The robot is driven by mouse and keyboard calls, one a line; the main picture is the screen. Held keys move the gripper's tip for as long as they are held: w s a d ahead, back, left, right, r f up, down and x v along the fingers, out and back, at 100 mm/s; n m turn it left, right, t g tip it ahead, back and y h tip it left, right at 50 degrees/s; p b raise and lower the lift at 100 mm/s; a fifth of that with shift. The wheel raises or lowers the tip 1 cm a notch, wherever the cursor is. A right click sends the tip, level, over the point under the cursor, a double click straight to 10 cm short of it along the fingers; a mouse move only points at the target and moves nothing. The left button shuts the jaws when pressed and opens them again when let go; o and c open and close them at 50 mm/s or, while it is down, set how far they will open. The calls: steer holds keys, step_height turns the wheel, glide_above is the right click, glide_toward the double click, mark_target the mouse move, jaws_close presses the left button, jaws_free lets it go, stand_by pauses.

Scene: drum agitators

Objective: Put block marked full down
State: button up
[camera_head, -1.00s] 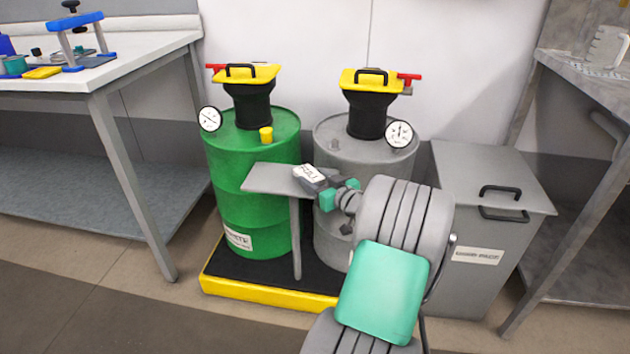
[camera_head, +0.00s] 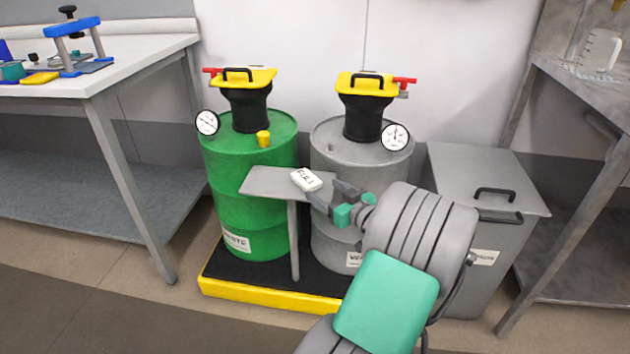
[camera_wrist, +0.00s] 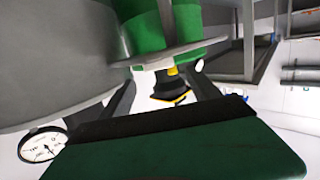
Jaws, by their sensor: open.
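The white block marked FULL (camera_head: 306,180) lies on the small grey shelf (camera_head: 262,181) of a post stand in front of the two drums. My gripper (camera_head: 326,191) is open, just to the right of the block, with its fingers toward it. The fingers appear apart from the block, and no finger closes on it. In the wrist view the open fingers (camera_wrist: 165,92) point toward the shelf's edge (camera_wrist: 170,52); I cannot make out the block there.
A green drum (camera_head: 225,165) and a grey drum (camera_head: 330,150), each with a yellow-lidded black funnel and a gauge, stand close behind on a yellow-edged pallet (camera_head: 265,290). A grey bin (camera_head: 485,165) stands right. A white-topped bench (camera_head: 130,62) is left.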

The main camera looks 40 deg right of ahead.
steer(key=v, duration=0.5)
steer(key=shift+p, duration=0.35)
